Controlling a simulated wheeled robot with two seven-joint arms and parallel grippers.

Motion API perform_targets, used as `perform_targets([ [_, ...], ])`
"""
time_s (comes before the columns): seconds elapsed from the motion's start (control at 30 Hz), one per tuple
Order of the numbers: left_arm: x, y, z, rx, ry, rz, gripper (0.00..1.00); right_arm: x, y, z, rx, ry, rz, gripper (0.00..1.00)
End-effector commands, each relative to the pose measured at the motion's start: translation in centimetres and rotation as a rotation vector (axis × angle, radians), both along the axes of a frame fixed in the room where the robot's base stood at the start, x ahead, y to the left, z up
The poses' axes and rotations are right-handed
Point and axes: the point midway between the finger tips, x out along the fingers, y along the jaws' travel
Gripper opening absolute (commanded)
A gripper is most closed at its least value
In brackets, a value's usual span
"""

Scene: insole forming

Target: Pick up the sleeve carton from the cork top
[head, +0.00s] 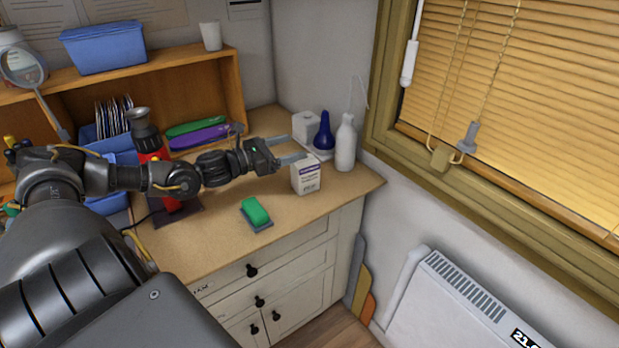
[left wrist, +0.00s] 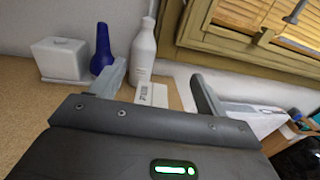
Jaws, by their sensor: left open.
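The sleeve carton (head: 306,177) is a small white box with dark print. It stands upright on the cork top (head: 300,208) near its right edge. My left gripper (head: 294,149) is open and empty, its fingers pointing right, just above and behind the carton in the head view. In the left wrist view the carton (left wrist: 152,95) shows between the two spread fingers (left wrist: 160,84), its lower part hidden by the gripper body. I cannot tell whether a finger touches it. My right gripper is not in view.
A white bottle (head: 346,145), a blue bottle (head: 324,133) and a white box (head: 305,124) stand close behind the carton. A green sponge-like block (head: 255,213) lies in front. A red and black device (head: 150,150) stands left, under my arm. The front right top is clear.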

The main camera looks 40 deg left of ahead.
Motion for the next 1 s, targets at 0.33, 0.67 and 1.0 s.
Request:
perform_targets([
  [0.33, -0.2, 0.1, -5.6, -0.004, 0.003, 0.005, 0.75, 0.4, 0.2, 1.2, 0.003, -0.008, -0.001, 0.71],
  [0.67, 1.6, -0.6, -7.9, 0.000, -0.001, 0.001, 0.75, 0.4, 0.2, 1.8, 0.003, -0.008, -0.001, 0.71],
  [1.0, 3.3, -1.4, -7.6, -0.003, -0.003, 0.001, 0.75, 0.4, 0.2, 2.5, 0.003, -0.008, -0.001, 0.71],
])
